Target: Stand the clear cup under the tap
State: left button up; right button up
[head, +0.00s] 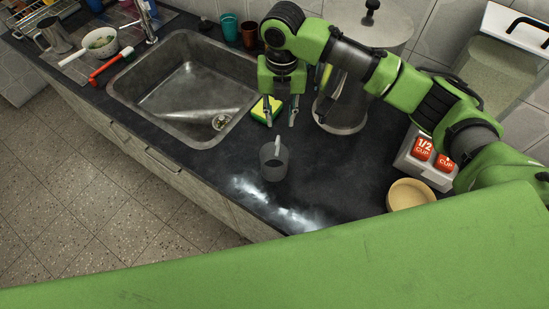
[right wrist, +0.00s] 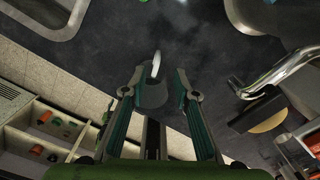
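The clear cup (head: 273,166), a see-through grey mug with a pale handle, stands on the dark counter to the right of the sink. My right gripper (head: 281,117) is open and empty, pointing down above and behind the cup in the head view. In the right wrist view the cup (right wrist: 153,95) shows between the spread fingers (right wrist: 158,80), with its handle toward the top of the picture; whether they touch it I cannot tell. The tap (head: 148,22) rises behind the sink's far left corner. My left gripper is not in view.
The steel sink (head: 135,108) is empty. A yellow-green sponge (head: 258,114) lies near my right gripper. A red-handled brush (head: 108,66) and white bowl (head: 98,45) are left of the tap.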

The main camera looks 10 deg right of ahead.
aim_at(279, 134)
notch_tip(279, 134, down, 4)
jog(key=shift+f, duration=0.25)
jog(key=shift+a+f+p, duration=0.15)
jog(key=shift+f+p, duration=1.05)
jog(key=shift+f, duration=1.45)
grip_shut()
